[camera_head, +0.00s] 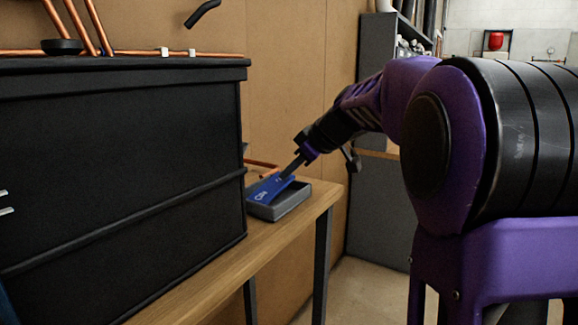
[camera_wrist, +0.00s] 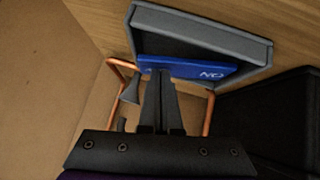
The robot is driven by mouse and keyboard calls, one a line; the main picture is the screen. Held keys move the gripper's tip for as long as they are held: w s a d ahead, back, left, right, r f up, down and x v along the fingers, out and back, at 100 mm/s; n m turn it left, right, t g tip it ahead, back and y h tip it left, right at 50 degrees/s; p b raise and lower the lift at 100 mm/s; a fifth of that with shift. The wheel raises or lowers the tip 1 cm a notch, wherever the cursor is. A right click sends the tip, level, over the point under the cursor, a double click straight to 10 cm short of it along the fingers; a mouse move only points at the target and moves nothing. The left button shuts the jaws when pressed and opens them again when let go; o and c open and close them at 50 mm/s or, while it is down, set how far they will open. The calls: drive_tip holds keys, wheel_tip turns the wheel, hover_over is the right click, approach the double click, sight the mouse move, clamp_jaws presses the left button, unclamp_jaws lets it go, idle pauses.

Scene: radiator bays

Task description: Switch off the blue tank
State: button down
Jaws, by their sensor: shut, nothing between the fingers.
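A blue plate (camera_head: 266,190) with white lettering leans in a shallow grey tray (camera_head: 285,206) on the wooden bench. It also shows in the wrist view (camera_wrist: 195,70), where its letters look like "ON" upside down. My gripper (camera_head: 287,175) is shut with nothing between its fingers. Its fingertips (camera_wrist: 160,76) reach down to the edge of the blue plate; I cannot tell if they touch it. No whole blue tank can be made out; a large black tank (camera_head: 120,150) stands on the bench at left.
The wooden bench (camera_head: 245,255) has a bare strip in front of the tray. Copper pipes (camera_wrist: 208,115) run beside the plate in the wrist view. A dark lever-like part (camera_wrist: 131,90) stands left of my fingers. A brown wall (camera_head: 290,70) is close behind.

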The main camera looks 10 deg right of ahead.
drive_tip(key=shift+w+d+f+m+g+y+p, duration=0.15)
drive_tip(key=shift+w+d+m+g+y+p, duration=0.4)
drive_tip(key=shift+p, duration=0.7)
drive_tip(key=shift+f+m+g+y+p, duration=0.3)
drive_tip(key=shift+m+g+y+p, duration=0.05)
drive_tip(key=shift+g+y+p, duration=0.35)
drive_tip(key=shift+f+g+y, duration=0.25)
drive_tip(key=shift+f+y, duration=0.1)
drive_tip(key=shift+r+p, duration=0.15)
drive_tip(key=shift+p, duration=0.2)
